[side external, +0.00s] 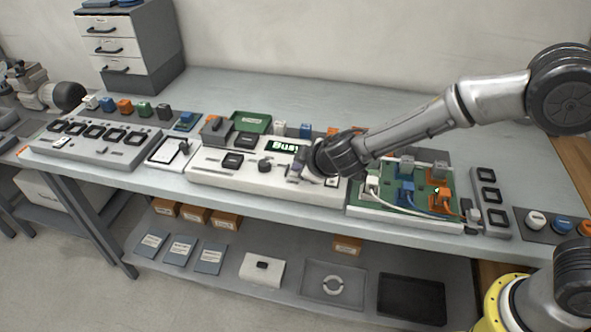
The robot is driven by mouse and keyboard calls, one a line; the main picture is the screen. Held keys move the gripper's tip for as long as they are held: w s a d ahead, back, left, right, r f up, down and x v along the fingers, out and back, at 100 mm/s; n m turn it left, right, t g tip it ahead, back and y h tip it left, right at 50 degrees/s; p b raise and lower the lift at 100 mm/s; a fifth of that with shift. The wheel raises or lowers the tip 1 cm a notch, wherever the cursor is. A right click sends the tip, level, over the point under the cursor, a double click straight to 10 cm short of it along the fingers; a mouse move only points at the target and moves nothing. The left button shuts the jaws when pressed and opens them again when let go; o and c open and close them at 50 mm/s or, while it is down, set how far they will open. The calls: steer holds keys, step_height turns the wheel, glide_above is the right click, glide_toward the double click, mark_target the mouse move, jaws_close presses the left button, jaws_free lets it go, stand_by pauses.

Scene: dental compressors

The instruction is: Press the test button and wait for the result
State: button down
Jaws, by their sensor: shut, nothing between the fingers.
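The white test unit (225,169) lies in the middle of the bench. Its small dark display shows "Busy" in green letters (284,146), partly covered on the right by my wrist. My gripper (297,172) is shut with nothing in it and sits low over the right part of the unit, just below the display. I cannot tell whether the fingertips touch the panel. The test button is not clearly visible; the gripper hides that part of the panel.
Right of the unit is a green board (423,203) with white, blue and orange plugs and cables. A grey panel with several dark sockets (95,139) lies at left. Coloured blocks line the back. Drawers (110,45) stand at the back left. The bench behind is clear.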

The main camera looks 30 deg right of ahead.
steer(key=shift+r, duration=0.85)
steer(key=shift+r, duration=2.5)
